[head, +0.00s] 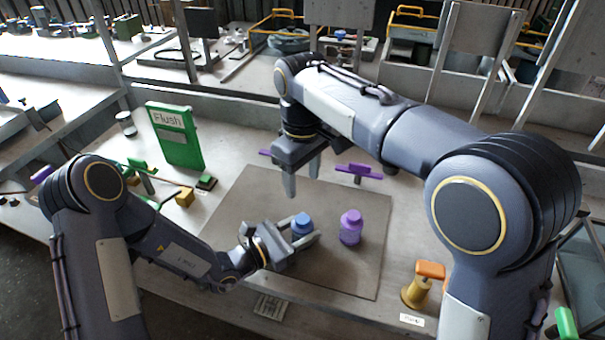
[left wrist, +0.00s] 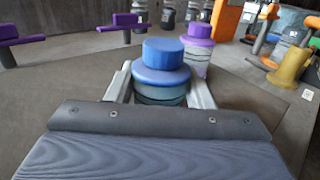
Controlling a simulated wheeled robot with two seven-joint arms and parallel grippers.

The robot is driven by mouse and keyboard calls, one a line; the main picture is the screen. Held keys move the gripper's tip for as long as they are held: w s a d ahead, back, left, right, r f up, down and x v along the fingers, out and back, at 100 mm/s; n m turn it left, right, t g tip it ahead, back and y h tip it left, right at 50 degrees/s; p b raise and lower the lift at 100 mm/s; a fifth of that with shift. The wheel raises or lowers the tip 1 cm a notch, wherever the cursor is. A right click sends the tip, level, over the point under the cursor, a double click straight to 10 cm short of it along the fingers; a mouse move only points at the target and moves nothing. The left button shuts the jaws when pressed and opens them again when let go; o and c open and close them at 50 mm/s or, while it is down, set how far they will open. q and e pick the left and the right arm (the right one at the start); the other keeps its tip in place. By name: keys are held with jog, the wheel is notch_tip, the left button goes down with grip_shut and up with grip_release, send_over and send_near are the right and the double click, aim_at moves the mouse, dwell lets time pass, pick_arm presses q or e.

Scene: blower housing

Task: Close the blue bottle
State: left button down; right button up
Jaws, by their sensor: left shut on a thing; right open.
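The blue bottle (head: 302,226) stands upright on the brown mat (head: 250,195), with a blue cap-like top. In the left wrist view the bottle (left wrist: 160,80) sits between the fingers, with a narrower blue disc (left wrist: 162,53) on top of its wide shoulder. I cannot tell how tightly that disc sits. My left gripper (head: 304,238) comes in low from the left and is shut on the blue bottle; it also shows in the left wrist view (left wrist: 160,95). My right gripper (head: 303,181) is open and empty, fingers pointing down, above and behind the bottle.
A purple bottle (head: 350,228) with a purple top stands just right of the blue one. A green "Flush" sign (head: 176,138) stands back left. The mat's front right is clear.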

aim_at(293, 234)
pick_arm(q)
jog(key=c, duration=0.6)
grip_release()
jog(key=v, duration=0.7)
jog(key=shift+s+a+b, duration=0.2)
jog(key=shift+a+b, duration=0.15)
jog(key=shift+b, duration=0.05)
